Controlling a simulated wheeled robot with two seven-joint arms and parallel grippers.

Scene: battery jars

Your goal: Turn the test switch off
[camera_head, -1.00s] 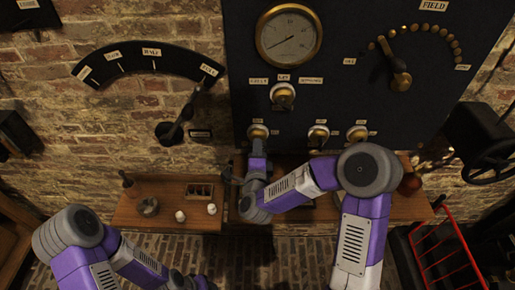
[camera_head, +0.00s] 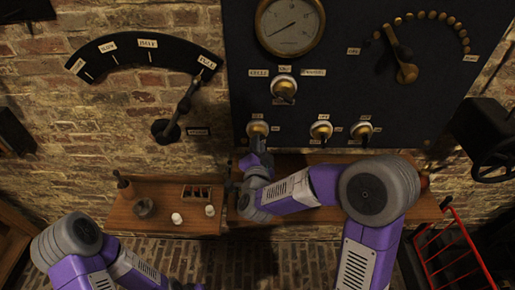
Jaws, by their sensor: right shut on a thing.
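The dark panel (camera_head: 340,80) carries a row of three small brass switches. My right gripper (camera_head: 258,144) reaches up to the lower-left brass switch (camera_head: 257,127) and is shut on its lever, which the jaws mostly hide. The small labels beside this switch are too small to read. The middle switch (camera_head: 320,130) and the right switch (camera_head: 363,130) stand free, to the right of the gripper. My left arm (camera_head: 75,245) is at the lower left, and its gripper is not clearly visible.
A gauge (camera_head: 290,27) and a cells selector (camera_head: 284,87) sit above the switches. A large lever (camera_head: 178,110) is on the wall at left, a field dial (camera_head: 406,72) at right. A wooden shelf (camera_head: 165,220) with small jars runs below. A red rack (camera_head: 450,250) stands at lower right.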

